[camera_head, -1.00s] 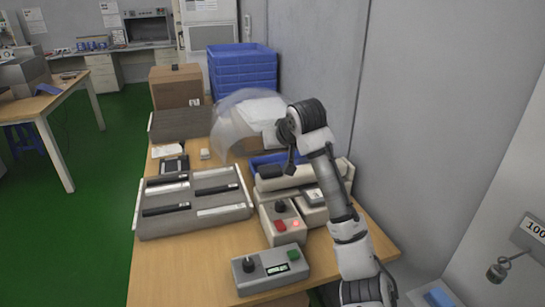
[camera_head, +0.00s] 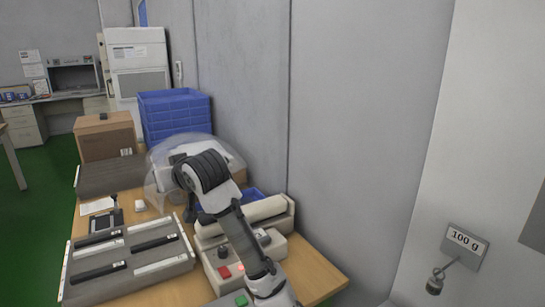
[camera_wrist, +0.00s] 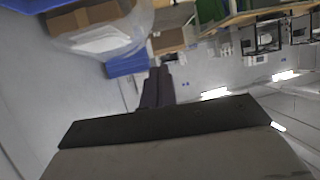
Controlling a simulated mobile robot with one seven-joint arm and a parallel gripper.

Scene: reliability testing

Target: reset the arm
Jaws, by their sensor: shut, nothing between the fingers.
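My gripper (camera_wrist: 156,84) shows in the wrist view as two dark fingers close together with nothing between them. My white and grey arm (camera_head: 240,225) with black joint rings rises over the right side of the wooden table (camera_head: 318,278) in the head view. The arm is bent at its top, in front of a clear dome (camera_head: 160,185). My fingertips are hard to make out in the head view. The wrist view is tilted and looks out over the room.
A grey tray with several slots (camera_head: 128,262) lies on the table left of my arm. A control box with a red button (camera_head: 224,271) is close beside the arm. Blue crates (camera_head: 175,115) and a cardboard box (camera_head: 103,138) stand behind. A grey wall (camera_head: 340,120) bounds the right.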

